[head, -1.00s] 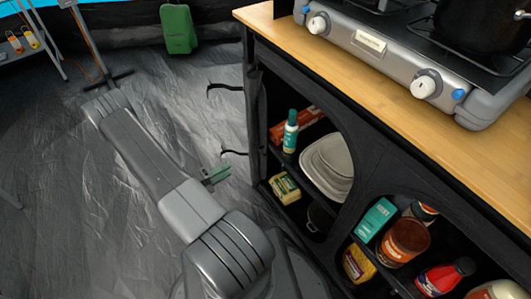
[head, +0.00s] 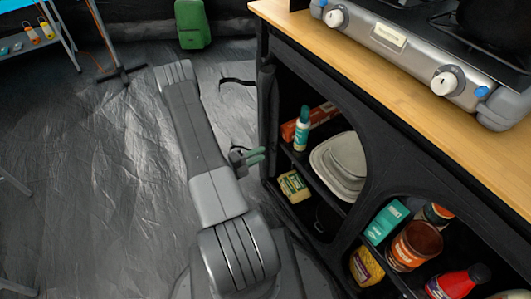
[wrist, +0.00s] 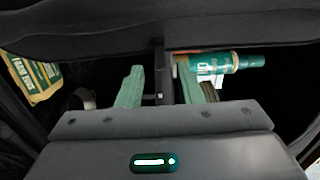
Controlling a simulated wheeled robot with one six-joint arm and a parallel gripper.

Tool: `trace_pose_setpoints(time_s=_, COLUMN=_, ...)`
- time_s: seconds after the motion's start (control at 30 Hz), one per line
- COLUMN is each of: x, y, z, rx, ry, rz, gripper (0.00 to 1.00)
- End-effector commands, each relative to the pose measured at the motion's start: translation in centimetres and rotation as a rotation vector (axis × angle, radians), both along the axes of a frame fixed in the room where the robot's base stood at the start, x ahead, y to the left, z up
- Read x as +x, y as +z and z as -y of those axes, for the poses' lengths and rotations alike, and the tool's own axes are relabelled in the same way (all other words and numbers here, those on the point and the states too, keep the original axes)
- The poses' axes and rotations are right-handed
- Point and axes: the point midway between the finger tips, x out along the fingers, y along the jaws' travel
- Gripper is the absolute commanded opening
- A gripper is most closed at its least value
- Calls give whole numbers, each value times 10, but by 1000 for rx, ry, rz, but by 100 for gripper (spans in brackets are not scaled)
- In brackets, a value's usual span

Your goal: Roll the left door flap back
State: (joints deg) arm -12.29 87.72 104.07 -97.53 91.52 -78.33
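The left door flap (head: 267,105) appears as a dark fabric roll upright along the left edge of the cabinet's left opening. In the wrist view a dark padded roll (wrist: 220,33), apparently this flap, crosses the top. A thin black strap (head: 237,82) sticks out from the cabinet's left side higher up; a lower one (head: 240,148) is partly hidden by my gripper. My gripper (head: 256,157) is beside the lower left of the opening. In the wrist view its green fingers are apart, with a dark upright strip (wrist: 159,75) between them. I cannot tell whether they touch it.
The left opening holds a green bottle (head: 302,128), plates (head: 338,165) and a yellow packet (head: 294,186). The right opening holds jars and boxes. A stove (head: 405,45) stands on the wooden top (head: 390,90). A green canister (head: 192,24) stands behind. The floor to the left is mostly clear.

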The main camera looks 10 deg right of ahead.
Motion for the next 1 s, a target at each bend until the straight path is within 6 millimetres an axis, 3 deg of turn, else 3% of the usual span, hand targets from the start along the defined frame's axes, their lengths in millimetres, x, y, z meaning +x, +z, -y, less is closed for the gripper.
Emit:
trace_pose_setpoints(time_s=0.3, x=10, y=0, z=30, rx=-1, ry=-2, rz=0, gripper=33)
trace_pose_setpoints(time_s=0.7, x=12, y=0, z=34, rx=-1, ry=0, rz=0, gripper=33)
trace_pose_setpoints(time_s=0.87, x=12, y=0, z=34, rx=-1, ry=0, rz=0, gripper=3)
trace_pose_setpoints(time_s=1.0, x=12, y=0, z=34, rx=-1, ry=0, rz=0, gripper=0)
